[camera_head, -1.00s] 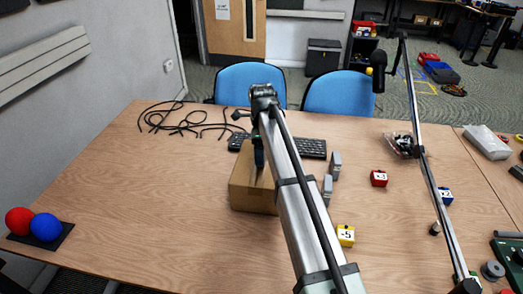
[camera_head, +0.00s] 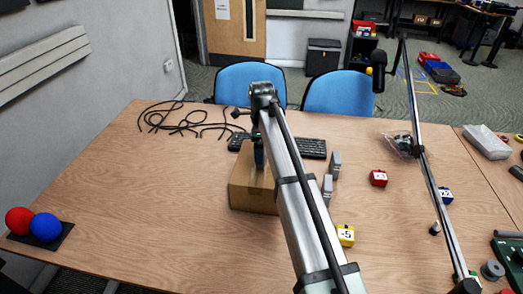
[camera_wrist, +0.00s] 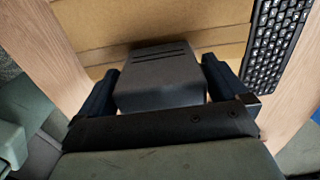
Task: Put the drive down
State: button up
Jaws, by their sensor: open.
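A dark grey box-shaped thing with two slots, which looks like the drive (camera_wrist: 158,75), lies between the two fingers of my gripper (camera_wrist: 160,88) in the wrist view. The fingers are open, one on each side of it, with a narrow gap at the right; contact at the left is unclear. Beyond it is the brown cardboard box (camera_wrist: 150,25). In the head view my gripper (camera_head: 259,165) points down over the cardboard box (camera_head: 250,197), and my arm covers part of the box. The drive cannot be made out there, and what it rests on is unclear.
A black keyboard (camera_head: 312,148) lies behind the box. Black cables (camera_head: 185,122) lie at the back left.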

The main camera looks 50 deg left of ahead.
notch_tip(320, 180, up, 11)
jog(key=shift+f, duration=0.1)
dwell(0.3)
dwell(0.4)
